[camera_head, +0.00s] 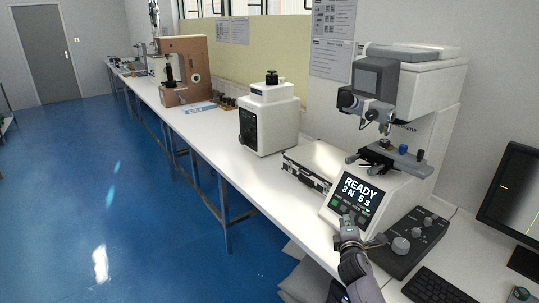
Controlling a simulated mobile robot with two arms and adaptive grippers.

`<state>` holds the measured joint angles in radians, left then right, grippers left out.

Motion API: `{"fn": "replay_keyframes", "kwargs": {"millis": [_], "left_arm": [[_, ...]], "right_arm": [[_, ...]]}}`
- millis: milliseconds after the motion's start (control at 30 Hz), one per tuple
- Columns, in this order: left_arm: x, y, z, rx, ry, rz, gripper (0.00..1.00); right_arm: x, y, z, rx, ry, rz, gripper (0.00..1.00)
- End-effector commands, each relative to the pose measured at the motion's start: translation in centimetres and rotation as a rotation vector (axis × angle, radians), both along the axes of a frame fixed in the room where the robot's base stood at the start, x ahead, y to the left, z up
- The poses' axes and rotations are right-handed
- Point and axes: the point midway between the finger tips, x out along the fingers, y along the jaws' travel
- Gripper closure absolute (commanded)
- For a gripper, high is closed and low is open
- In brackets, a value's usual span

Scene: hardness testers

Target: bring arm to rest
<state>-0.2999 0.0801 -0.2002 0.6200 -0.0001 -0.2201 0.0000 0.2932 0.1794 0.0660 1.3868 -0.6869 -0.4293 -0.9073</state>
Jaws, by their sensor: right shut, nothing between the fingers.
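My right gripper (347,222) is shut and empty. It reaches up from the bottom edge to the front of the white hardness tester (421,82), just below its lit panel (354,193), which reads "READY 3 N 5 s". The fingertips overlap the panel's lower edge in the picture; I cannot tell whether they touch it. My left gripper is not in view.
A black control box (412,240) with knobs lies right of the gripper, with a keyboard (431,287) and monitor (513,199) beyond. A black-edged case (306,175), a white instrument (268,118) and a brown tester (183,68) stand along the white bench (222,150). Blue floor lies open at left.

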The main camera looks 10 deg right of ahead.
Motion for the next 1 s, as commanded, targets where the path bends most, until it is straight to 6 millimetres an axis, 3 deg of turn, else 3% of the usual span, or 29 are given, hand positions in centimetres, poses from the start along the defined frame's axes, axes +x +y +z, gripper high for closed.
{"fn": "replay_keyframes", "kwargs": {"millis": [67, 167, 267, 400, 500, 700, 1000], "left_arm": [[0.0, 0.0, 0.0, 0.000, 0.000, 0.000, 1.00], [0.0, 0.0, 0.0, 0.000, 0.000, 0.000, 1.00], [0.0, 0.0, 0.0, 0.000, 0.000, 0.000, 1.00], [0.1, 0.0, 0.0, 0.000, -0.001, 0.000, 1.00], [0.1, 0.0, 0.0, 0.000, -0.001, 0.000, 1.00], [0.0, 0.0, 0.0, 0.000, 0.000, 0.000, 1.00], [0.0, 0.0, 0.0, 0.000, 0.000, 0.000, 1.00]], "right_arm": [[-0.6, 0.2, -0.4, 0.025, 0.004, -0.008, 1.00], [-3.0, 0.9, -2.1, 0.131, 0.020, -0.046, 1.00], [-7.7, 2.8, -4.8, 0.335, 0.055, -0.119, 1.00], [-16.7, 7.0, -8.8, 0.691, 0.150, -0.265, 1.00], [-22.8, 10.2, -10.3, 0.897, 0.232, -0.369, 1.00], [-30.8, 14.5, -11.0, 1.128, 0.358, -0.516, 1.00], [-38.8, 18.6, -10.2, 1.307, 0.501, -0.670, 1.00]]}}
